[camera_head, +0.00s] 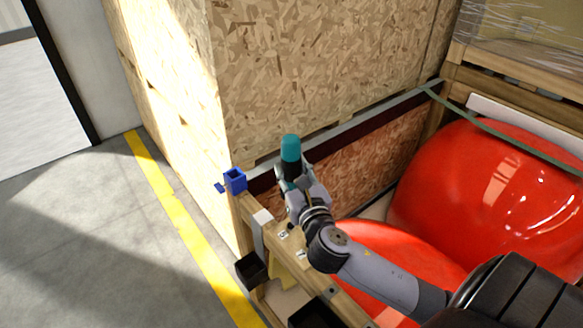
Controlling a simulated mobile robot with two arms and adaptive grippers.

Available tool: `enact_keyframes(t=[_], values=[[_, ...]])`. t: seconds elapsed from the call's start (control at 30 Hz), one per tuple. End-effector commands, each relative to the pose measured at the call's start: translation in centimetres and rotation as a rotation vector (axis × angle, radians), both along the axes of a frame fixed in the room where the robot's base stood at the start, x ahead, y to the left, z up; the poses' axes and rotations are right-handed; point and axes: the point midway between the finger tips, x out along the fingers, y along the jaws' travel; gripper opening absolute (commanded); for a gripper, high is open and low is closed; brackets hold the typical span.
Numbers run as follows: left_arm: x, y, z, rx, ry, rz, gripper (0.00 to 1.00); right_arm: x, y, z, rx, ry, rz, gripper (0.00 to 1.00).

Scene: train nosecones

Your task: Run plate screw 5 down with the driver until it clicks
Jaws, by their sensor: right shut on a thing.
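My right gripper (288,178) is shut on the driver, whose teal upper end (290,149) stands up above the fingers. The driver looks nearly upright, close to the corner of the wooden crate frame (259,222). Its lower end is hidden behind my gripper and wrist, so I cannot tell whether it touches a screw. Plate screw 5 cannot be made out. Small light metal pieces (283,234) show on the frame's top rail just below my wrist. My left gripper is not in view.
A blue socket piece (234,181) sits at the frame's corner, with a black bin (251,270) on its side. Large red nosecones (495,190) lie to the right. A tall chipboard crate (310,70) stands behind. Floor left of the yellow line (178,215) is clear.

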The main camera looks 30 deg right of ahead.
Motion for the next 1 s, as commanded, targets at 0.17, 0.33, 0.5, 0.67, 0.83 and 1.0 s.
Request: enact_keyframes(t=[0.17, 0.33, 0.5, 0.67, 0.83, 1.0], values=[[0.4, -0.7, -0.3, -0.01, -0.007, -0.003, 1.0, 0.0, 0.0, -0.8, 0.0, -0.003, 0.001, 0.04], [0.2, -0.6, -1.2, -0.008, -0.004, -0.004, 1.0, 0.0, 0.1, -2.1, -0.001, -0.004, 0.001, 0.04], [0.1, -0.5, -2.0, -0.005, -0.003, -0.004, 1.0, 0.0, 0.1, -3.4, 0.0, -0.003, 0.001, 0.04], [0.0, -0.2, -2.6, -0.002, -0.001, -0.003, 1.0, 0.0, 0.0, -4.5, 0.0, -0.003, 0.0, 0.04], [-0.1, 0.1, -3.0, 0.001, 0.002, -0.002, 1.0, 0.0, 0.1, -5.2, 0.001, -0.003, 0.001, 0.04], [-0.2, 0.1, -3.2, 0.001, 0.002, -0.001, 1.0, 0.0, 0.1, -5.4, 0.0, -0.004, 0.002, 0.04]])
